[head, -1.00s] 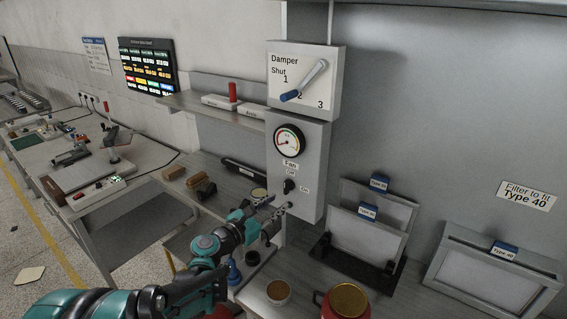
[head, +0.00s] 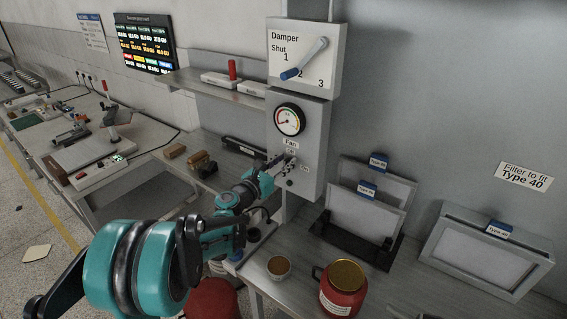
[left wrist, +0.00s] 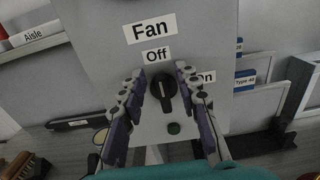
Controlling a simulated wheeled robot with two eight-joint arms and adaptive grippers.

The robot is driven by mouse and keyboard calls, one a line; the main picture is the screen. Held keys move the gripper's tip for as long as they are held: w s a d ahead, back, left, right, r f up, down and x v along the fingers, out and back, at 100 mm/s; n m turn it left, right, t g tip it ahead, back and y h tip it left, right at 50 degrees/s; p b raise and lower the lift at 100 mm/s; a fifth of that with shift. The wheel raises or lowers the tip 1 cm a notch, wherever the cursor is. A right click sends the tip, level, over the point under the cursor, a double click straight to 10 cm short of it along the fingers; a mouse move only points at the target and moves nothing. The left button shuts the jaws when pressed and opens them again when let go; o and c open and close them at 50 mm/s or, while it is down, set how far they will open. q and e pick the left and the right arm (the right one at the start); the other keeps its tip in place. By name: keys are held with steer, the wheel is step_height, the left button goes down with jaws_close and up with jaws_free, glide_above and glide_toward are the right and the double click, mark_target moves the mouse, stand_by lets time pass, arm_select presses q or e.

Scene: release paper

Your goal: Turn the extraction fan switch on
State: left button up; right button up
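The fan switch is a black rotary knob (left wrist: 163,88) on a grey panel (head: 312,125), under the labels "Fan" and "Off", with "On" to its right. In the left wrist view its pointer tilts slightly left of upright, toward "Off". My left gripper (left wrist: 166,95) is open, with one finger on each side of the knob; I cannot tell if they touch it. In the head view the left gripper (head: 281,163) is at the panel and largely hides the knob. A dark green round indicator (left wrist: 174,128) sits below the knob. My right gripper is not in view.
A gauge (head: 289,119) and a damper lever (head: 306,58) are above the switch. Filter frames (head: 370,215) stand to the right on the bench. A red jar (head: 342,290) and a small bowl (head: 279,267) stand in front.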

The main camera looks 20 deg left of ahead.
mark_target(297, 165)
arm_select(q)
jaws_close()
steer(key=shift+m, duration=0.3)
steer(key=m+b, duration=0.1)
steer(key=m, duration=0.4)
steer(key=d+f+m+b, duration=0.1)
steer(key=m+b, duration=0.1)
steer(key=m, duration=0.4)
steer(key=s+d+f+m+b, duration=0.1)
steer(key=m+b, duration=0.1)
steer(key=m, duration=0.4)
steer(key=shift+d+f, duration=0.15)
steer(key=shift+f, duration=0.1)
steer(key=shift+m, duration=0.3)
jaws_free()
steer(key=shift+w, duration=0.1)
